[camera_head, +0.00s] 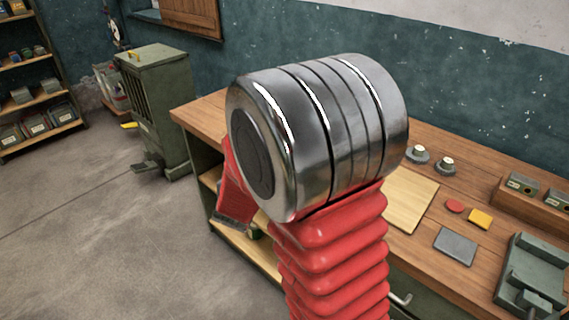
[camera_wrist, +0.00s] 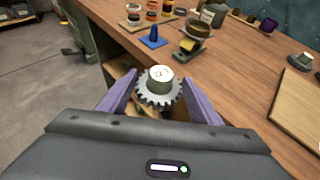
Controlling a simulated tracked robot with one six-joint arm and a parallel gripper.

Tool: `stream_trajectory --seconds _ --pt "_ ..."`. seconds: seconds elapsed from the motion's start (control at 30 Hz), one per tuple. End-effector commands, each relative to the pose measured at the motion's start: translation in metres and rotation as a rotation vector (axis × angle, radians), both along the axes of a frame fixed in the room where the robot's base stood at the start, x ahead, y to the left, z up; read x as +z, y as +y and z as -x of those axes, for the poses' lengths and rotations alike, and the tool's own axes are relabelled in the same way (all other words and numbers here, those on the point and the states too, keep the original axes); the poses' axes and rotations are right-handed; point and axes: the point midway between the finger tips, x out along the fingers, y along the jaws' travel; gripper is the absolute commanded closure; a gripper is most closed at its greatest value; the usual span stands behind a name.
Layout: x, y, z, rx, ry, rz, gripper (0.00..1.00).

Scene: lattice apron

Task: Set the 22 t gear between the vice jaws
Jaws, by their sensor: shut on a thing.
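My gripper (camera_wrist: 158,98) shows in the wrist view, its two purple fingers shut on a grey toothed gear (camera_wrist: 160,96). In the head view my own arm hides the gripper and the held gear. A grey-green vice (camera_head: 537,268) stands on the bench at the lower right of the head view, partly cut off by the frame.
The wooden bench (camera_head: 484,158) bears two labelled gears (camera_head: 417,155), a pale board (camera_head: 410,198), a grey plate (camera_head: 456,246), a red disc (camera_head: 454,206) and a yellow block (camera_head: 480,219).

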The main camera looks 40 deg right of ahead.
Motion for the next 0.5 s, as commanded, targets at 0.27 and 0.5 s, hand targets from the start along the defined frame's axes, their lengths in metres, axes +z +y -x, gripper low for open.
stream_trajectory --seconds 0.27,0.5 --pt "0.000 0.105 -0.003 0.208 -0.002 -0.002 0.78" --pt "0.003 0.154 -0.002 0.302 -0.002 -0.003 0.78"
